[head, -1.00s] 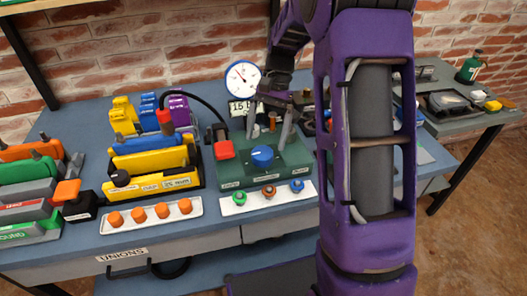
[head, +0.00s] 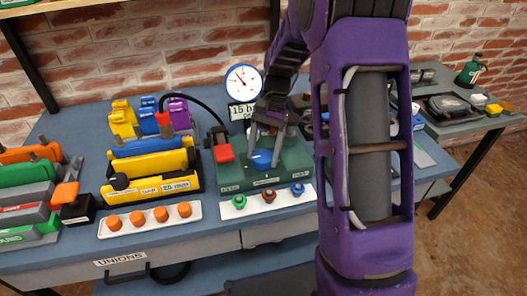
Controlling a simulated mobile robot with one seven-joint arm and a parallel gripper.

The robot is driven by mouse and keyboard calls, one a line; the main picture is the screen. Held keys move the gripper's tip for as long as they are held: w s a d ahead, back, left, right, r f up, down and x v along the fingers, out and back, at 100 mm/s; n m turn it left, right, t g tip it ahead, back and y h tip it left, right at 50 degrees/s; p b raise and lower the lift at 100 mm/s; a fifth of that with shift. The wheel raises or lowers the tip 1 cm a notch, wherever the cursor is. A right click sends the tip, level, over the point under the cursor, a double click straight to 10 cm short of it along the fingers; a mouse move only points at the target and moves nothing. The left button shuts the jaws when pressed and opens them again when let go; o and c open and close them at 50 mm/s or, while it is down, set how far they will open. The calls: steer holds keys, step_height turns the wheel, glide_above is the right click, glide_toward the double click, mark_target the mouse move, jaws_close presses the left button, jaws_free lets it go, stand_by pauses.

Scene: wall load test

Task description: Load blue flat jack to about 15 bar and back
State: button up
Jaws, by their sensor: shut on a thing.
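A blue knob (head: 261,159) sits on top of a green pump block (head: 233,178) in the middle of the bench. My gripper (head: 264,151) points down over it, with its fingers closed on the knob's sides, partly hiding it. A round white gauge (head: 243,80) with a red needle stands behind the block, above a sign reading about "15 b", partly hidden by my arm. A blue bar (head: 145,147), seemingly the blue flat jack, lies in a yellow frame (head: 150,187) left of the block. A black hose with a red end fitting (head: 163,104) arches from that bar toward the block.
A white tray of orange unions (head: 160,214) and a tray of coloured fittings (head: 268,198) lie in front. Green and grey bars (head: 25,173) stand at far left.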

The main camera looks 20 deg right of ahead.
steer(key=shift+c, duration=1.4)
steer(key=shift+r+n+p, duration=0.1)
steer(key=shift+n+p, duration=0.2)
steer(key=n+h+p, duration=0.1)
steer(key=n+p, duration=0.1)
steer(key=shift+w+a+r+n+g, duration=0.1)
steer(key=shift+n+g, duration=0.2)
steer(key=shift+g, duration=0.1)
steer(key=n+p, duration=0.1)
steer(key=n, duration=0.1)
steer(key=n+h+p, duration=0.1)
steer(key=n, duration=0.1)
steer(key=shift+a+h+p, duration=0.1)
steer(key=shift+h+p, duration=0.2)
steer(key=n+h, duration=0.1)
steer(key=n, duration=0.1)
steer(key=n+p, duration=0.1)
steer(key=n, duration=0.2)
steer(key=shift+a+h+p, duration=0.15)
steer(key=shift+h+p, duration=0.15)
steer(key=shift+h, duration=0.1)
steer(key=n, duration=0.2)
steer(key=n+t+h+p, duration=0.1)
steer(key=n, duration=0.2)
steer(key=shift+a+h, duration=0.1)
steer(key=shift+h, duration=0.2)
